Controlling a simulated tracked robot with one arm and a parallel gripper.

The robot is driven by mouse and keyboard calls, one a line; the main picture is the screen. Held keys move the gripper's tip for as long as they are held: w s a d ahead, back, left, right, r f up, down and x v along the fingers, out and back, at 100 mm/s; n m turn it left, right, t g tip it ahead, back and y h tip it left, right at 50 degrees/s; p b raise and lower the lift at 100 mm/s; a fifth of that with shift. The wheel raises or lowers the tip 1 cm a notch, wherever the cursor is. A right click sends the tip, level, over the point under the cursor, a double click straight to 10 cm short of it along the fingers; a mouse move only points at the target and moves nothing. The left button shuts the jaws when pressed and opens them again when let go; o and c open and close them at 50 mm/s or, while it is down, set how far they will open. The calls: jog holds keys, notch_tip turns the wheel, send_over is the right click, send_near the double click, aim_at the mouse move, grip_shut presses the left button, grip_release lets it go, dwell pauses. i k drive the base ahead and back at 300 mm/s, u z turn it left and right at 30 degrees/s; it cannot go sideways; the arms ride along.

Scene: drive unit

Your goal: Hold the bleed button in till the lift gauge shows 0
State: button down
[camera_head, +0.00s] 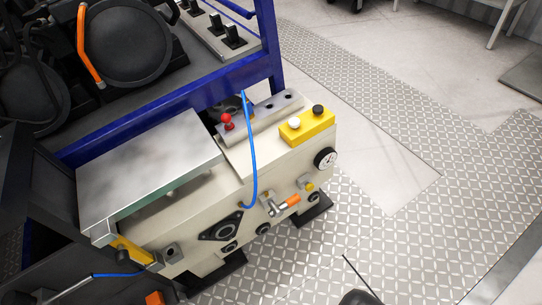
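A cream drive unit (215,205) stands on the floor in the middle of the view. A yellow box (308,128) on its top right end carries a white button (294,123) and a black button (318,109). A round gauge (326,158) with a pale face and dark rim sits on the end below the box; its needle and numbers are too small to read. A small yellow and metal fitting (306,184) sits lower down. No label shows which part is the bleed button. I cannot make out my gripper in this view.
A red-knobbed lever (227,121), a blue hose (252,160) and an orange-handled valve (287,203) stick out from the unit. A blue frame (160,118) with black round parts stands behind it. Treadplate floor (420,235) lies clear on the right.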

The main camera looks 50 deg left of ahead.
aim_at(309, 186)
jog(key=u, duration=1.15)
jog(key=i, duration=1)
